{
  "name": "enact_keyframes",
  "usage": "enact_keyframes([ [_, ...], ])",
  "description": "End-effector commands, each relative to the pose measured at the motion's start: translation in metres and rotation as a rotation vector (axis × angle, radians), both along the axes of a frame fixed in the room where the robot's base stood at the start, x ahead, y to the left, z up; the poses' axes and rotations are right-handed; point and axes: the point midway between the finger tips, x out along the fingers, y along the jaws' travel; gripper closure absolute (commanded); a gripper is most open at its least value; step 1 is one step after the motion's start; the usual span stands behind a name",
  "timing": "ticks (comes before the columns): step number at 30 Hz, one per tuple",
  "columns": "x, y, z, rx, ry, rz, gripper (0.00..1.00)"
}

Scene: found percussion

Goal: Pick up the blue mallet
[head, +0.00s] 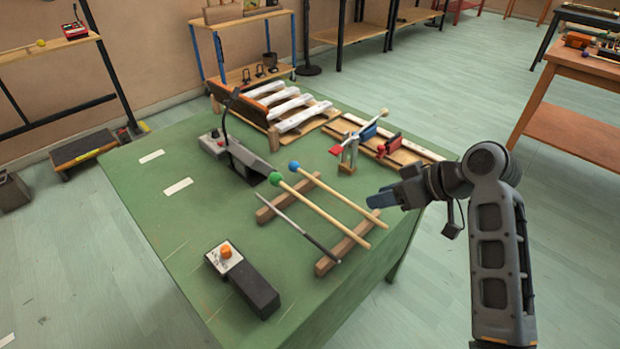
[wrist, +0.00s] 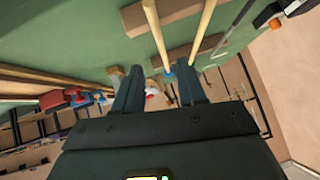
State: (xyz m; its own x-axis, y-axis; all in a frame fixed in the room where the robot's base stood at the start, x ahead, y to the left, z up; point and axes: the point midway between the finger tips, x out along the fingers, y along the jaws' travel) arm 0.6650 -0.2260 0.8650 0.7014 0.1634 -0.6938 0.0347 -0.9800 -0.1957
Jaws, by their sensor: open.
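The blue mallet has a pale wooden stick (head: 340,195) and a round blue head (head: 294,166). It lies across two wooden rests (head: 342,249) on the green table. In the wrist view its stick (wrist: 155,35) runs to the blue head (wrist: 168,72), seen between my fingers. My gripper (head: 372,200) is open and empty, above the table's right side near the stick, apart from it. The wrist view shows both dark fingers (wrist: 158,70) spread. A green-headed mallet (head: 275,178) lies beside the blue one, on its left.
A dark rod (head: 305,225) lies left of the mallets. A black box with an orange button (head: 255,285) is at the front. The left table area is mostly clear.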

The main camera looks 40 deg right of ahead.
Motion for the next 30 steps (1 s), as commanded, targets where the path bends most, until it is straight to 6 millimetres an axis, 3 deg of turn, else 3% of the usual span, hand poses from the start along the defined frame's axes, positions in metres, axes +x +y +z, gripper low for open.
enact_keyframes([
  [17,0.048,0.013,-0.046,0.001,0.0,-0.001,0.6],
  [26,0.052,0.014,-0.051,-0.001,-0.001,-0.002,0.6],
  [30,0.052,0.014,-0.051,-0.001,-0.001,-0.002,0.7],
])
